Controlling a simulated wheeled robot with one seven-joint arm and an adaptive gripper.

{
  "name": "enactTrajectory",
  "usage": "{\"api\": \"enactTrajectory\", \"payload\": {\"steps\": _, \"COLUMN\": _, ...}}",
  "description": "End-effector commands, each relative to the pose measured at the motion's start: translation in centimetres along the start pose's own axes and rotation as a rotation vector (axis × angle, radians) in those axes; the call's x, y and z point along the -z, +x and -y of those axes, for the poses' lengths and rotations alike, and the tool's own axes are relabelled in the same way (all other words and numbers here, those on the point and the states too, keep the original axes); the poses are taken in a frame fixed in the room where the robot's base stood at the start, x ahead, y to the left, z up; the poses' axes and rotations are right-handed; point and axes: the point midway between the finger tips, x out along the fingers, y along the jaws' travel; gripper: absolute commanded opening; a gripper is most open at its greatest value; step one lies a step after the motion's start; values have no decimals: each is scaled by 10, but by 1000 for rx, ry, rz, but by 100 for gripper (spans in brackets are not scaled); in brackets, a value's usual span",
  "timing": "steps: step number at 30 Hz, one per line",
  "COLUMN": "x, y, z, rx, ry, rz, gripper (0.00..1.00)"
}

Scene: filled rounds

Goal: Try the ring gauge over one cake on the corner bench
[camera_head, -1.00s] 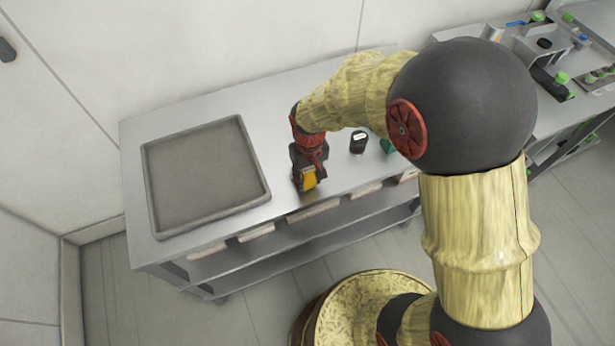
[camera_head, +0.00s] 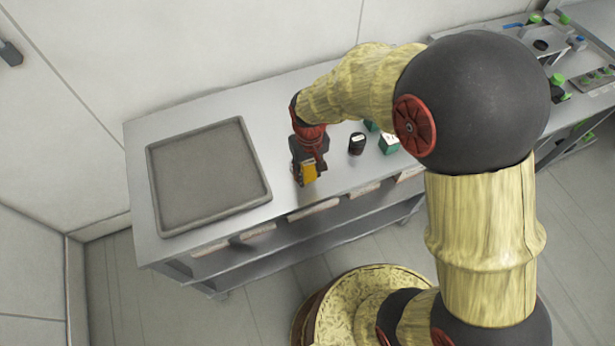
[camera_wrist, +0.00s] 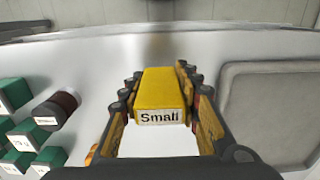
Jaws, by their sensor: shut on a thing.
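My gripper (camera_head: 306,176) is shut on a yellow block-shaped piece (camera_head: 309,171), over the front part of the metal bench (camera_head: 260,112). In the wrist view the yellow piece (camera_wrist: 162,92) lies between the fingers and has a white label reading "Small". I cannot tell whether it is the ring gauge or part of it; no ring shape shows. A grey rimmed tray (camera_head: 264,178) lies on the bench to the left of my gripper and looks empty. In the wrist view this tray (camera_wrist: 224,92) is at the right. No cake can be made out.
A dark cylinder with a white label (camera_head: 357,144) and green labelled boxes (camera_head: 389,144) stand right of my gripper; the boxes (camera_wrist: 16,94) also show in the wrist view. Walls close off the back and left. Another bench (camera_head: 588,98) with green-capped items stands at the far right.

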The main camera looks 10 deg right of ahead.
Motion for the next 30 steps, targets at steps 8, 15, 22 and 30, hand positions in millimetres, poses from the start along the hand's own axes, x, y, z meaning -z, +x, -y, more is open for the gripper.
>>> {"api": "enactTrajectory", "payload": {"steps": 8, "x": 0, "y": -14, "z": 0, "rx": 0, "ry": 0, "rz": 0, "gripper": 6}}
{"api": "enactTrajectory", "payload": {"steps": 15, "x": 0, "y": -25, "z": 0, "rx": 0, "ry": 0, "rz": 0, "gripper": 6}}
{"api": "enactTrajectory", "payload": {"steps": 22, "x": 0, "y": -35, "z": 0, "rx": 0, "ry": 0, "rz": 0, "gripper": 6}}
{"api": "enactTrajectory", "payload": {"steps": 30, "x": 0, "y": -44, "z": 0, "rx": 0, "ry": 0, "rz": 1, "gripper": 6}}
